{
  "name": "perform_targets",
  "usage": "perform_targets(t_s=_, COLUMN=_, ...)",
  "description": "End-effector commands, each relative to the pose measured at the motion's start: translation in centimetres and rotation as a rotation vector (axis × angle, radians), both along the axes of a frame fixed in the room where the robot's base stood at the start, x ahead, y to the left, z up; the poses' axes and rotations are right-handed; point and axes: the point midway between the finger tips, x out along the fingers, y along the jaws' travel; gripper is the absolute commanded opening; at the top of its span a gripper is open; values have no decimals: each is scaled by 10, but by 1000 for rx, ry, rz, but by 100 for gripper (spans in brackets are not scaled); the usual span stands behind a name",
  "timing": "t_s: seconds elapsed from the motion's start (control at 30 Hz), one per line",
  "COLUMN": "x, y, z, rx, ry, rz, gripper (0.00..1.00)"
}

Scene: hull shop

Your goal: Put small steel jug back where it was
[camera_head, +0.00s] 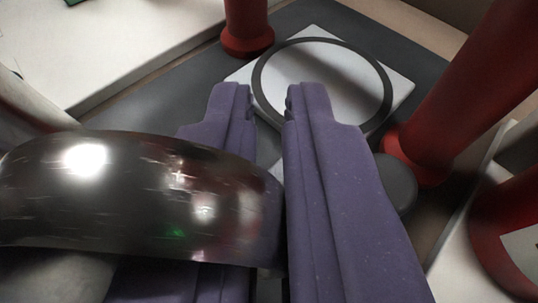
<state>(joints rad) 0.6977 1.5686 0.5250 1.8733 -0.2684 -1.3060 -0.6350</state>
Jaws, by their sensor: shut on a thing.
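The small steel jug (130,195), shiny, dark and scratched, fills the lower left of the view. It covers much of the left finger of my gripper (268,100). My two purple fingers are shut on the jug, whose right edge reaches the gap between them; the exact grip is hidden. The fingertips stand apart and point up the picture. Beyond them is a white square plate (402,88) with a dark ring, and no object shows standing on it. The jug's underside and left end are not fully in view.
A red post (246,20) stands left of the plate and a thicker red post (455,85) right of it. Another red part (505,225) is at the right edge. A dark round disc (396,182) lies beside the right finger. A white surface (90,50) is upper left.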

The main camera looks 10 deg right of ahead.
Motion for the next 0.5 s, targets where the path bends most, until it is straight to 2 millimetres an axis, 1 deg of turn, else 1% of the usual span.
perform_targets(t_s=0.03, x=0, y=0, z=0, rx=-1, ry=2, rz=0, gripper=17)
perform_targets(t_s=0.07, x=0, y=0, z=0, rx=-1, ry=2, rz=0, gripper=24)
perform_targets(t_s=0.1, x=0, y=0, z=0, rx=-1, ry=1, rz=0, gripper=33)
perform_targets(t_s=0.13, x=0, y=0, z=0, rx=-1, ry=1, rz=0, gripper=36)
perform_targets(t_s=0.37, x=0, y=0, z=0, rx=0, ry=1, rz=0, gripper=36)
perform_targets(t_s=0.5, x=-7, y=1, z=3, rx=0, ry=1, rz=1, gripper=36)
